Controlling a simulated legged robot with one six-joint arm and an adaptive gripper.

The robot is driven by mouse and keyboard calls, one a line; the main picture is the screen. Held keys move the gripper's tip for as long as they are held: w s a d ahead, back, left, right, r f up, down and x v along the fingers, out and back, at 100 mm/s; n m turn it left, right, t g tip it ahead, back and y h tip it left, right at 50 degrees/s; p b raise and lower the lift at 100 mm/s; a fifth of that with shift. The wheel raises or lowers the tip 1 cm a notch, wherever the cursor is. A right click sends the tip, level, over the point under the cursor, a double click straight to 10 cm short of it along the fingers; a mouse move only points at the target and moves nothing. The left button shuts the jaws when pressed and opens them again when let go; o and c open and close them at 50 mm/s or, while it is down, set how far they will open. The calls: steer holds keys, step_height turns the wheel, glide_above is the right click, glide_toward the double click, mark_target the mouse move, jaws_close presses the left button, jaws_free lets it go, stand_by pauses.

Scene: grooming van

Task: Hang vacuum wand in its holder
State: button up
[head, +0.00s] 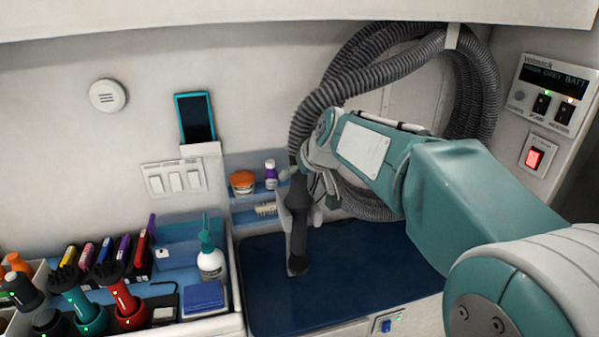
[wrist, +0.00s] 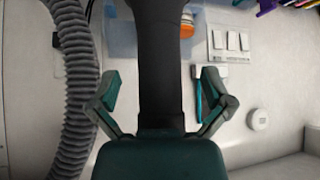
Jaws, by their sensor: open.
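The black vacuum wand (head: 298,225) hangs near upright in the head view, its wider nozzle end low in front of the blue mat. A grey ribbed hose (head: 310,115) rises from its upper end. My gripper (head: 314,185) is at the wand's upper part. In the wrist view my gripper (wrist: 160,98) has its two fingers spread, one on each side of the wand (wrist: 160,60), with visible gaps on both sides.
The hose coils hang on the back wall at right. A blue mat (head: 350,270) covers the counter below. A tray with clippers and bottles (head: 211,262) stands at left. A small blue shelf (head: 250,205) holds jars close left of the wand. A control panel (head: 549,93) is at right.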

steer(key=v, duration=1)
stand_by(1.5)
steer(key=shift+s, duration=0.1)
steer(key=s+d+f+m+h, duration=0.1)
steer(key=s+d+f, duration=0.3)
steer(key=s, duration=0.4)
steer(key=s+d+f+m+g+h, duration=0.1)
steer(key=s+d+f+m+h, duration=0.1)
steer(key=s, duration=0.7)
steer(key=s+d+f+m+h, duration=0.1)
steer(key=s+d+f+m, duration=0.2)
steer(key=s+d+f, duration=0.3)
step_height(320, 180, down, 2)
steer(key=s, duration=0.2)
steer(key=shift+s+d+g, duration=0.25)
steer(key=shift+s+g, duration=0.05)
steer(key=shift+s, duration=0.1)
